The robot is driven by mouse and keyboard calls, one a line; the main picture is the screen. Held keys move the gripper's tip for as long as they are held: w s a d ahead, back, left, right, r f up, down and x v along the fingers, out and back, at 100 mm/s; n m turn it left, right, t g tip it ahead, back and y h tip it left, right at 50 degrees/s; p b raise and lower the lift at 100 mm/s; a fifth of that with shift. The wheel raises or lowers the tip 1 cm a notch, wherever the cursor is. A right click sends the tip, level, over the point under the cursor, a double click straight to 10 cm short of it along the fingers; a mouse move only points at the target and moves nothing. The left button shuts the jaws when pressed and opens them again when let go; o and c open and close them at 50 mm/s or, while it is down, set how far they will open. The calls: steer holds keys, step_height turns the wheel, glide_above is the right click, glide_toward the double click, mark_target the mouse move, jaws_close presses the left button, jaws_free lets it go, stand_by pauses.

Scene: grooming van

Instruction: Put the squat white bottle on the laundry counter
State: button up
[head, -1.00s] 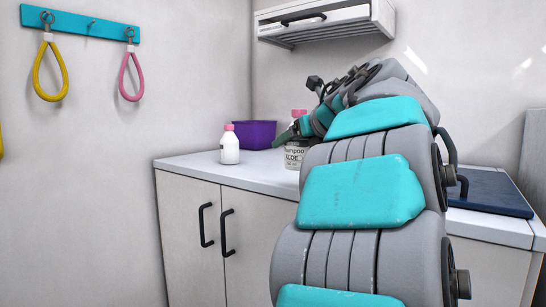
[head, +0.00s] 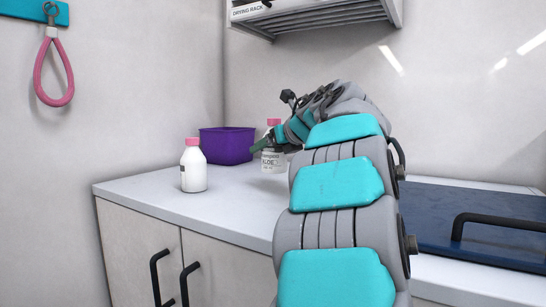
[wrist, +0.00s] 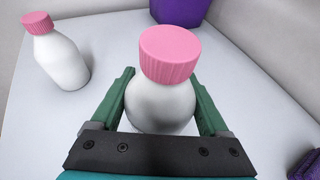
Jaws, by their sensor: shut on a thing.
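A white bottle with a pink cap (head: 272,160) and a printed label is in my gripper (head: 264,146), over the back part of the white counter (head: 225,206). In the wrist view this bottle (wrist: 160,105) looks round and wide, and the green fingers of my gripper (wrist: 160,85) stand on either side of it. The bottle is roughly upright. I cannot tell whether its base touches the counter. A second white bottle with a pink cap (head: 193,172) stands on the counter to the left, apart from my gripper; it also shows in the wrist view (wrist: 60,58).
A purple bin (head: 226,146) stands at the back of the counter. A dark blue panel with a black handle (head: 430,220) lies on the counter at right. A drying rack (head: 310,15) hangs above. The front left of the counter is clear.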

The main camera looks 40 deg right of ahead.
steer(key=w+d+p, duration=0.1)
steer(key=w+d, duration=0.1)
steer(key=w+d+p, duration=0.1)
steer(key=w+d, duration=0.1)
steer(key=w+d+p, duration=0.1)
steer(key=w+d, duration=0.1)
steer(key=d, duration=0.1)
steer(key=shift+w+f, duration=0.25)
steer(key=shift+f, duration=0.1)
step_height(320, 180, down, 4)
steer(key=b, duration=0.3)
steer(key=shift+r, duration=0.2)
steer(key=shift+f, duration=0.1)
steer(key=o, duration=1.5)
steer(key=shift+f, duration=0.1)
steer(key=shift+o, duration=0.2)
